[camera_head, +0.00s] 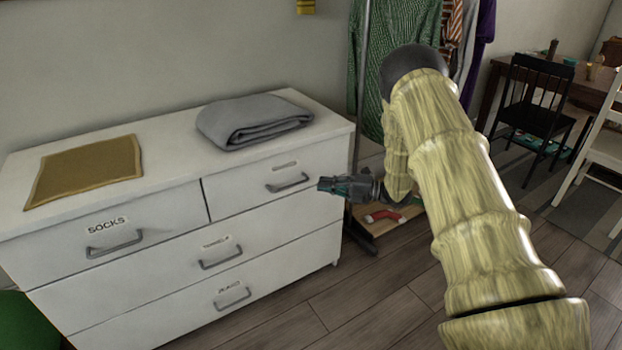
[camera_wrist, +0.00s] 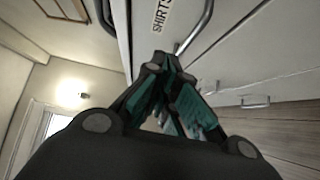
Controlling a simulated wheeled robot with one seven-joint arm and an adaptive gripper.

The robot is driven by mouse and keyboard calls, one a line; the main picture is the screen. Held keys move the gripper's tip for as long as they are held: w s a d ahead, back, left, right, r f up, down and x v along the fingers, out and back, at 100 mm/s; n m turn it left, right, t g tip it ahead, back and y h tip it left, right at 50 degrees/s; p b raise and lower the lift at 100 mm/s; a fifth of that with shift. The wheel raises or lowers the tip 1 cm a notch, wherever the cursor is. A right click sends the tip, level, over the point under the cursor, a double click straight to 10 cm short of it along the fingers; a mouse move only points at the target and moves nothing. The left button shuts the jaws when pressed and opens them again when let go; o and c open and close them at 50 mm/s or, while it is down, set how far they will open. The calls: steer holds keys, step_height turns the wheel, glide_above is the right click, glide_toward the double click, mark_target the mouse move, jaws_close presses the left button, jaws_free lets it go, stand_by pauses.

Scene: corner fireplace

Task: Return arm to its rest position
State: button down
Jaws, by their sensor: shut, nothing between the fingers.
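My gripper (camera_head: 325,184) is shut and empty. In the head view it is in front of the right end of the white dresser (camera_head: 172,257), near the handle (camera_head: 288,182) of the upper right drawer. In the wrist view my gripper's fingertips (camera_wrist: 163,58) meet, close below a drawer label reading SHIRTS and a curved metal handle (camera_wrist: 196,32). I cannot tell whether the fingertips touch the drawer front. My arm reaches in from the lower right of the head view. All the dresser's drawers look shut.
A folded grey cloth (camera_head: 254,120) and a flat mustard cloth (camera_head: 86,170) lie on the dresser top. A clothes rack with hanging clothes (camera_head: 375,60) and a low shelf (camera_head: 386,221) stands behind my arm. A black chair (camera_head: 535,103) is at right. Wooden floor (camera_head: 340,296) is clear before the dresser.

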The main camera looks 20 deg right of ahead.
steer(key=shift+s+d, duration=0.1)
steer(key=shift+d, duration=0.05)
steer(key=s+a+f+m+h, duration=0.3)
steer(key=s+f+m, duration=0.25)
steer(key=f, duration=0.25)
steer(key=s+a+f+m+h, duration=0.35)
steer(key=f+m, duration=0.25)
steer(key=f, duration=0.2)
steer(key=s+a+f+m+h, duration=0.3)
steer(key=s+f+m+h, duration=0.15)
steer(key=f+m, duration=0.2)
steer(key=s+a+f+m+g+h, duration=0.1)
steer(key=s+f+m+g, duration=0.1)
steer(key=s+f, duration=0.35)
steer(key=s+a+f+m+g, duration=0.2)
steer(key=s, duration=0.6)
steer(key=s+a+m+g+h, duration=0.25)
steer(key=s+m+g, duration=0.4)
steer(key=s, duration=1.75)
step_height(320, 180, up, 17)
steer(key=s+p, duration=0.1)
steer(key=p, duration=1.6)
steer(key=shift+a+f+m, duration=0.15)
steer(key=shift+a+m, duration=0.15)
steer(key=shift+m, duration=0.05)
